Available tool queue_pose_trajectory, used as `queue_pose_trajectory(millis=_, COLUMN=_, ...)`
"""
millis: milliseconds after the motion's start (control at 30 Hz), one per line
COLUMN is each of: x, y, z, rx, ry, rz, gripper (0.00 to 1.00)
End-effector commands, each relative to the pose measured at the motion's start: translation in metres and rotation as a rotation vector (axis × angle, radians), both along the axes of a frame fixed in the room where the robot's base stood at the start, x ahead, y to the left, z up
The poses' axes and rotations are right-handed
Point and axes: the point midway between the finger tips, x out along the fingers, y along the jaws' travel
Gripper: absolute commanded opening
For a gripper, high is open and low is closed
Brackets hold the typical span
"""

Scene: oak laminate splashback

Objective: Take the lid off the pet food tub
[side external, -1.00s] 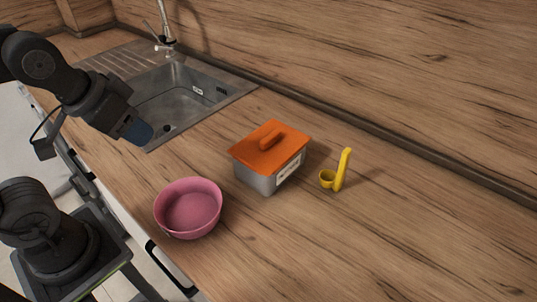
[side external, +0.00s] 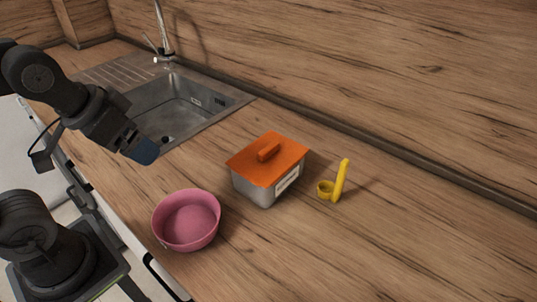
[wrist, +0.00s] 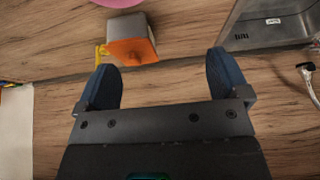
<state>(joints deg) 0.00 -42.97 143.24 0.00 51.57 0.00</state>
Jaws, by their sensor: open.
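The pet food tub is a grey box (side external: 262,191) with a white label, standing on the wooden counter. Its orange lid (side external: 268,158) sits on top, with a raised bar handle. My gripper (side external: 144,150) is in the air left of the tub, near the front corner of the sink, apart from the lid. In the wrist view my gripper (wrist: 161,60) has its two blue fingers spread wide with nothing between them. The lid (wrist: 133,52) and the tub's grey body (wrist: 136,25) show beyond and left of the fingertips there.
A pink bowl (side external: 187,221) stands front left of the tub. A yellow scoop (side external: 338,182) is close to its right. A steel sink (side external: 180,107) with a tap (side external: 163,35) is behind left. The counter right of the scoop is clear. A wooden splashback rises behind.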

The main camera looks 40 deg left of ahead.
Motion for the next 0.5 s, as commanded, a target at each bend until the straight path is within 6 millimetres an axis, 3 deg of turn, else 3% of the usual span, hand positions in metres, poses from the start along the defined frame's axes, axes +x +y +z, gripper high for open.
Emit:
queue_pose_trajectory(millis=167, x=0.009, y=-0.002, z=0.008, rx=0.023, ry=0.020, rz=-0.054, gripper=0.94)
queue_pose_trajectory(millis=267, x=0.029, y=-0.007, z=0.023, rx=0.072, ry=0.062, rz=-0.172, gripper=0.94)
queue_pose_trajectory(millis=500, x=0.107, y=-0.032, z=0.056, rx=0.225, ry=0.201, rz=-0.629, gripper=0.94)
